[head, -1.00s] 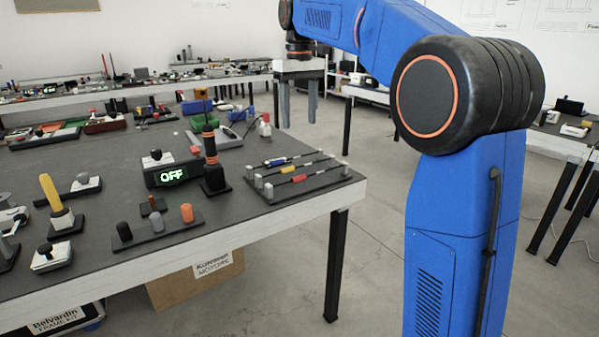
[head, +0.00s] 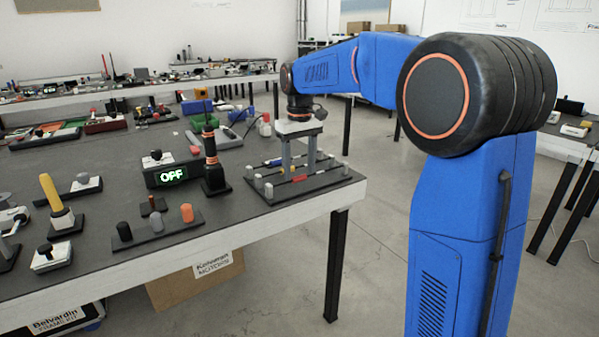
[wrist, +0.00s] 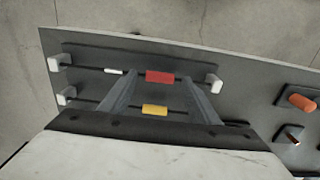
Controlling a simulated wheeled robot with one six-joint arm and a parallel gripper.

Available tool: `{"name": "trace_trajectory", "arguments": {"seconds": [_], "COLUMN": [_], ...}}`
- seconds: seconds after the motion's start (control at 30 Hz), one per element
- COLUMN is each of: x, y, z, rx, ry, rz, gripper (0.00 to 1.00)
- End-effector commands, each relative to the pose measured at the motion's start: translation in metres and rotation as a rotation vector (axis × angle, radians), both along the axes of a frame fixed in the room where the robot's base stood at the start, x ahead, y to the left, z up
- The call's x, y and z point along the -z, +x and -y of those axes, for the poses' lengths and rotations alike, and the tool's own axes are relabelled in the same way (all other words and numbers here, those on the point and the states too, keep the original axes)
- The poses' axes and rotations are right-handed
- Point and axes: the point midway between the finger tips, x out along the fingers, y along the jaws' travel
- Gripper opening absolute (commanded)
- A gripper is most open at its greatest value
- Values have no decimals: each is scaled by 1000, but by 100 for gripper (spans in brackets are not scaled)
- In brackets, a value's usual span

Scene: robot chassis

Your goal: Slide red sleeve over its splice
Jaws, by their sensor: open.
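The red sleeve (head: 299,179) sits on the front wire of a dark rack (head: 325,184) at the table corner. In the wrist view the red sleeve (wrist: 159,77) lies mid-wire, and a short white splice (wrist: 114,72) shows on the same wire to its left, apart from it. My gripper (head: 299,168) is open and empty, pointing down above the rack. In the wrist view its fingers (wrist: 160,84) stand left and right of the red sleeve, spread along the wire's direction. Whether they touch anything cannot be told.
A yellow sleeve (wrist: 155,109) sits on the neighbouring wire, below the red one in the wrist view. White end posts (wrist: 213,84) hold the wires. A black upright tool (head: 212,160) stands left of the rack, beside a box reading OFF (head: 170,175).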

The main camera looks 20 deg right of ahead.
Motion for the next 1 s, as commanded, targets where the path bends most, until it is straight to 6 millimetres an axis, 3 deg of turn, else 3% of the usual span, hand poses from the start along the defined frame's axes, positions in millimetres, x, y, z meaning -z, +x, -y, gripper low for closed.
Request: {"name": "trace_trajectory", "arguments": {"seconds": [0.2,0.5,0.57,0.73,0.87,1.0], "x": [15,17,17,17,17,17], "y": [0,0,0,0,1,5], "z": [0,0,0,0,2,19], "rx": [0,0,0,0,1,4], "ry": [0,0,0,0,0,0], "rz": [0,1,1,1,1,0], "gripper": [56,56,44,4,0,0]}}
